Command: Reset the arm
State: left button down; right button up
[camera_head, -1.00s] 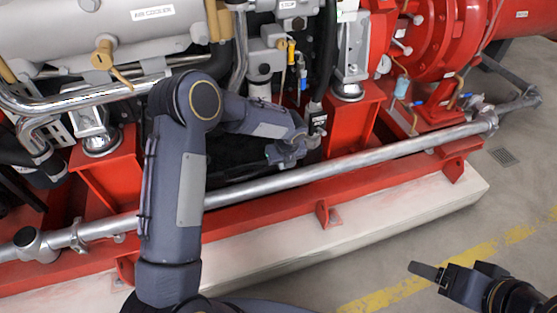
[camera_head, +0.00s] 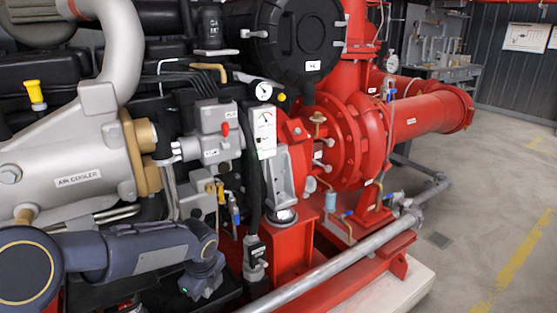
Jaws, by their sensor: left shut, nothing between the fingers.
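My left arm (camera_head: 130,250) comes in at the lower left of the head view, bent at its dark grey elbow. My left gripper (camera_head: 203,283) is low in front of the fire pump's engine, beside the black hose and left of the red support. It looks shut and I see nothing held in it; its fingertips are small and dark against the machine. My right arm and gripper are out of the picture.
The engine with its grey air cooler (camera_head: 75,180) fills the left. A silver pipe (camera_head: 340,265) runs along the red base frame. Red pump piping (camera_head: 400,120) stands behind. The grey floor (camera_head: 500,200) at right is clear, with a yellow line.

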pick_arm(q)
jog(key=s+a+r+n+h, duration=0.1)
jog(key=s+a+r+n, duration=0.3)
jog(key=s+r+n, duration=0.3)
jog(key=s+d+r+n+t+h, duration=0.2)
jog(key=s+n+t+h, duration=0.15)
jog(key=s+n, duration=1.6)
notch_tip(320, 180, up, 22)
jog(key=s+m+p, duration=0.1)
jog(key=p, duration=2.1)
